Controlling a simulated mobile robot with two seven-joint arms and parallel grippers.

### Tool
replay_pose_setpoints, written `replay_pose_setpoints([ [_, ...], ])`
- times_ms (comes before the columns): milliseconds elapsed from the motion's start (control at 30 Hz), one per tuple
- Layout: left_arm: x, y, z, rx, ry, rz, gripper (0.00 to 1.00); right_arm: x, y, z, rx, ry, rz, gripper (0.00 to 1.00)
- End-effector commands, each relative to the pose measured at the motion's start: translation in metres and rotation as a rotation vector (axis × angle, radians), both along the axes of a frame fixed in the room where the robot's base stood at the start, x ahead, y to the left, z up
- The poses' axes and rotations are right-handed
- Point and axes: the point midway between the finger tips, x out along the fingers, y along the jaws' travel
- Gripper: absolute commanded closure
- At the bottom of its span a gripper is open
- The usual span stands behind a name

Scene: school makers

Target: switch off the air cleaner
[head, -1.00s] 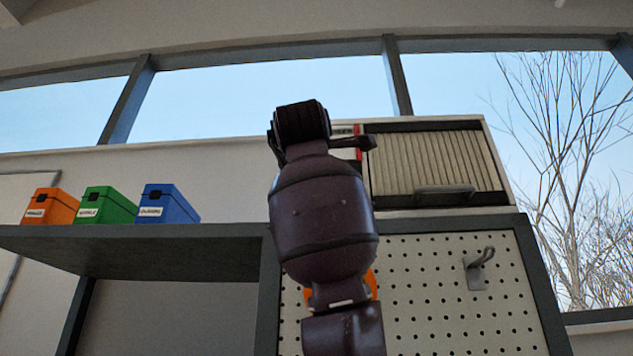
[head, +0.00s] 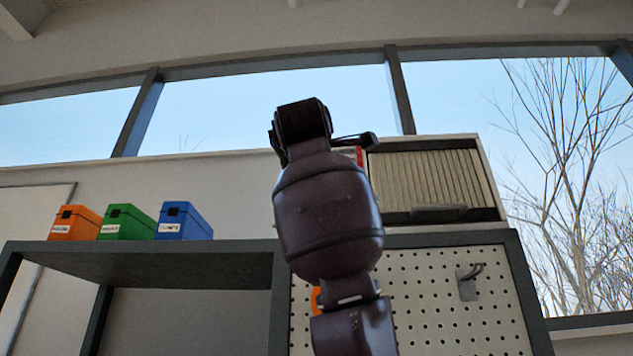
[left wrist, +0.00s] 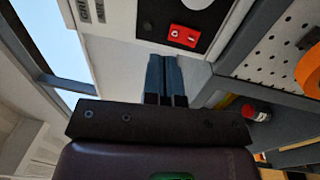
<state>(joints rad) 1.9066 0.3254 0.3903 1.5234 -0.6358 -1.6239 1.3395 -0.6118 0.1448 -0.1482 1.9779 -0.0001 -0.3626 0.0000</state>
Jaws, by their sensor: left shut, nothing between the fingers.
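The air cleaner (head: 432,180) is a pale box with a dark-framed, ribbed front, standing on top of the pegboard cabinet in the head view. A red strip on its left side shows beside my arm. In the left wrist view its dark panel (left wrist: 154,15) carries a red rocker switch (left wrist: 184,36) with white marks; which side is pressed is unclear. My left gripper (left wrist: 166,60) is shut and empty, its fingertips just below the switch in that picture, seemingly apart from it. In the head view my left arm hides the fingertips. My right gripper is not in view.
Orange (head: 75,223), green (head: 126,222) and blue (head: 184,221) boxes stand on the shelf (head: 140,262) at left. The pegboard (head: 430,300) below the cleaner has a metal hook (head: 468,283). An orange round item (left wrist: 309,70) shows in the left wrist view.

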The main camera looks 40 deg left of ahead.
Motion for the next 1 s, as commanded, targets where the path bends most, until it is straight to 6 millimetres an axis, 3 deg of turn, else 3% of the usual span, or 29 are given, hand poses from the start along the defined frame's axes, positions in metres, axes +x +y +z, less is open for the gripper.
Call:
replay_pose_setpoints([
  [200, -0.036, -0.023, 0.002, -0.001, 0.000, -0.002, 1.00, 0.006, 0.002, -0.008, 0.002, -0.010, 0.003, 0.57],
  [400, -0.059, -0.036, 0.007, -0.001, 0.000, 0.000, 1.00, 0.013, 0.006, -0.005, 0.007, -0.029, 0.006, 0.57],
  [1000, -0.067, -0.041, 0.008, -0.001, 0.002, 0.000, 1.00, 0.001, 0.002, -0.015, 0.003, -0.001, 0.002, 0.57],
])
